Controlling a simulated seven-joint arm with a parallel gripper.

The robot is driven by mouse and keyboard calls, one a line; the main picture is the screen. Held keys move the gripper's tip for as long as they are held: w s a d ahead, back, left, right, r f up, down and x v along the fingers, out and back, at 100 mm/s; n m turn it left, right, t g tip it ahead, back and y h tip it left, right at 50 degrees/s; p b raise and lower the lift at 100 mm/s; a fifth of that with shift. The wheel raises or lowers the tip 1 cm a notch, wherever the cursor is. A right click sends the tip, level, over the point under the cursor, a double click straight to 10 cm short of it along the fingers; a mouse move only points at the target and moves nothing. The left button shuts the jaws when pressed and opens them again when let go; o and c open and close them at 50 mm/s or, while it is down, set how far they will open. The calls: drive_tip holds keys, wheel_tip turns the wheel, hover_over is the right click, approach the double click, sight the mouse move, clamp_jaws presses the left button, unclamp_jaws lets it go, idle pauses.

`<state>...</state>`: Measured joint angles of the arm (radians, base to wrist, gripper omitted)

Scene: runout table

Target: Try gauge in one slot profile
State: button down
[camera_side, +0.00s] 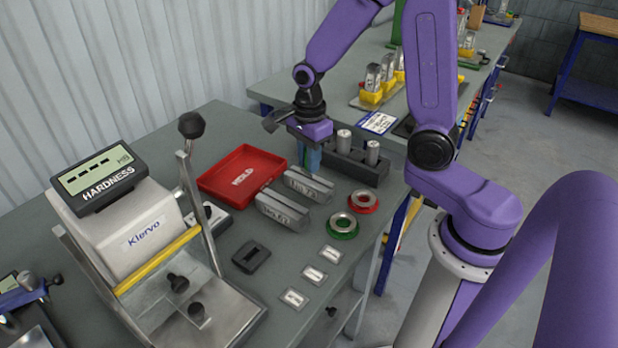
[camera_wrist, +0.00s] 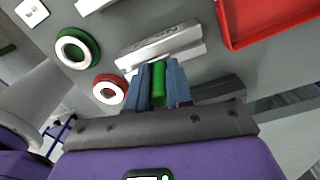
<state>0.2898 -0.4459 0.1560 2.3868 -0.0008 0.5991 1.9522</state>
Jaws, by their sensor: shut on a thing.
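My gripper (camera_wrist: 158,75) is shut on a green cylindrical gauge (camera_wrist: 158,85), held between its two blue fingers. In the side view my gripper (camera_side: 309,160) points down beside the far metal slot profile (camera_side: 309,184), and the gauge is mostly hidden there. That profile is a grey bar with markings and lies on the bench; in the wrist view it (camera_wrist: 160,44) lies just beyond the fingertips. I cannot tell whether the gauge touches it. A second slot profile (camera_side: 282,211) lies nearer the side camera. The gauge's lower end and the slot are not clearly visible.
A red tray (camera_side: 207,185) lies left of the profiles. A dark block (camera_side: 340,166) with metal cylinders stands close right of my gripper. A red ring (camera_side: 377,201) and a green ring (camera_side: 342,236) lie on the bench. The hardness tester (camera_side: 140,225) stands at left.

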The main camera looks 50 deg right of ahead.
drive_tip(key=shift+r, duration=1.4)
